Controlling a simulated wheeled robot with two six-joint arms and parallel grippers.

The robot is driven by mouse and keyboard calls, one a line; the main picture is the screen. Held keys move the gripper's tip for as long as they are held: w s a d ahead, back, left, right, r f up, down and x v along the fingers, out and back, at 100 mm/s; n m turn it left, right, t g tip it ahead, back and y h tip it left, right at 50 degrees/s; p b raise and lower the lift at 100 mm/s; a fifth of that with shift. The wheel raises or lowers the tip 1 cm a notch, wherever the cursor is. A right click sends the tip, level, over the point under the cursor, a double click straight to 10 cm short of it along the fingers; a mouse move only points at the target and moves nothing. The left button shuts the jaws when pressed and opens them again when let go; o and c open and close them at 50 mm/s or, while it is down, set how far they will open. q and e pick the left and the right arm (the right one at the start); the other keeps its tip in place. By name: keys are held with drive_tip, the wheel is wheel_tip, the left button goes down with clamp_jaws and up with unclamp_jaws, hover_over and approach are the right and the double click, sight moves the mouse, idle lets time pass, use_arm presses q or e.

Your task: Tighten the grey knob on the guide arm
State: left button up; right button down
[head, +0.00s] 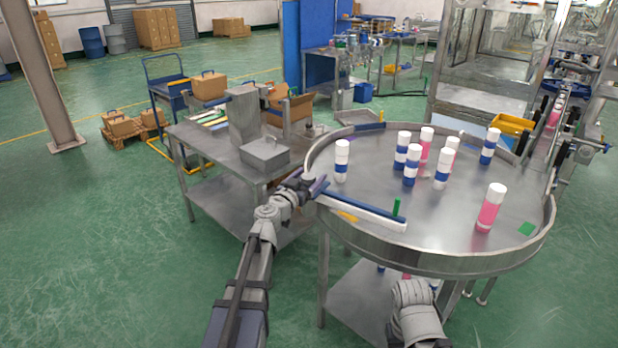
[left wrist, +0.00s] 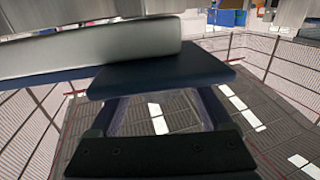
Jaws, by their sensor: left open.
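The guide arm (head: 362,210) is a long bar with a white face and a blue edge, lying across the left front of the round steel table. In the left wrist view, a white bar (left wrist: 100,52) and a dark blue plate (left wrist: 165,72) lie across the top, close to my fingers. My left gripper (head: 315,186) is open at the left end of the guide arm, by the table rim. I cannot make out the grey knob in either view. I cannot tell whether my fingers touch anything.
The round table (head: 440,258) has a raised rim and carries several white-capped cans, one being a pink can (head: 490,208) at right. A steel side table (head: 205,140) with a grey box (head: 264,154) stands left of it. Green floor is open at far left.

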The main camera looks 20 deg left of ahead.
use_arm(q)
clamp_jaws()
idle(0.7)
